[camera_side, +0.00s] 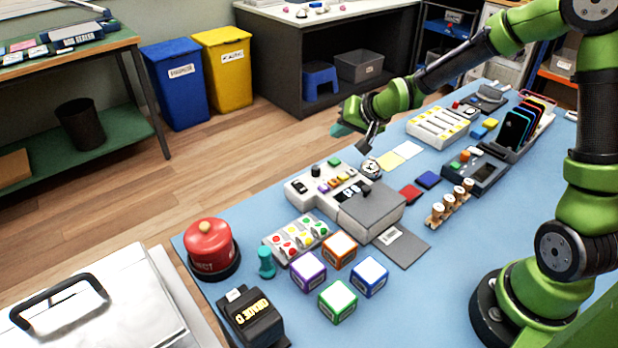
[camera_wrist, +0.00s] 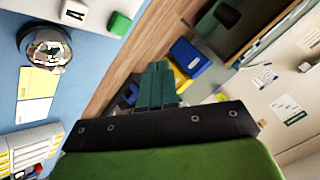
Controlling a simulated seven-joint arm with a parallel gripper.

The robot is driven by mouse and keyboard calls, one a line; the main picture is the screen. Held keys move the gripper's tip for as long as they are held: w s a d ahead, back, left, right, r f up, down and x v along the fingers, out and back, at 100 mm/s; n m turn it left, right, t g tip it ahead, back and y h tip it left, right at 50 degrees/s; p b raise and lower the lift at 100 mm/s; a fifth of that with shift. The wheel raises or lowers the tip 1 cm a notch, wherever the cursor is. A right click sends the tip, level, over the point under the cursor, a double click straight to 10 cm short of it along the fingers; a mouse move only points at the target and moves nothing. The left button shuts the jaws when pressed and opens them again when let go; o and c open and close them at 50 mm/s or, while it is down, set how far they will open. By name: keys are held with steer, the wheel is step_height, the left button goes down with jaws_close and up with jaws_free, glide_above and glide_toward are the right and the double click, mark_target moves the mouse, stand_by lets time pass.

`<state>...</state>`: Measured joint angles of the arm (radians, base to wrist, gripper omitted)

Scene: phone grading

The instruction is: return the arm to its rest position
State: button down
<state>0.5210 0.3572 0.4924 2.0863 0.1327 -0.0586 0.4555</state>
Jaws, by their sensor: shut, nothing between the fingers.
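My green and black arm reaches from the right over the blue work table (camera_side: 292,298). My gripper (camera_side: 340,130) is above the table's far edge and points left, away from the nearby objects. In the wrist view its green fingers (camera_wrist: 157,75) lie together, shut and empty. The gripper seems to touch nothing. A small round metallic object (camera_side: 371,166) is on the table below it and also shows in the wrist view (camera_wrist: 47,47).
A grey-white device (camera_side: 345,200), a red button (camera_side: 210,247), coloured cubes (camera_side: 338,298) and wooden stamps (camera_side: 450,205) crowd the table. A phone rack (camera_side: 520,125) stands at the right. Blue (camera_side: 180,95) and yellow (camera_side: 226,75) bins stand on the floor behind.

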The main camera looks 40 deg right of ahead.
steer(key=s, duration=0.1)
steer(key=s+f+g, duration=0.2)
steer(key=s, duration=0.1)
steer(key=shift+n, duration=0.3)
steer(key=s+a+r+n, duration=0.1)
steer(key=s+a+r, duration=0.1)
steer(key=s+r, duration=0.5)
steer(key=s+a+r+n+y, duration=0.1)
steer(key=s+r, duration=0.6)
steer(key=s, duration=0.8)
steer(key=shift+a+r+n, duration=0.2)
steer(key=shift+a+n, duration=0.4)
steer(key=shift+a, duration=0.45)
steer(key=shift+w, duration=0.1)
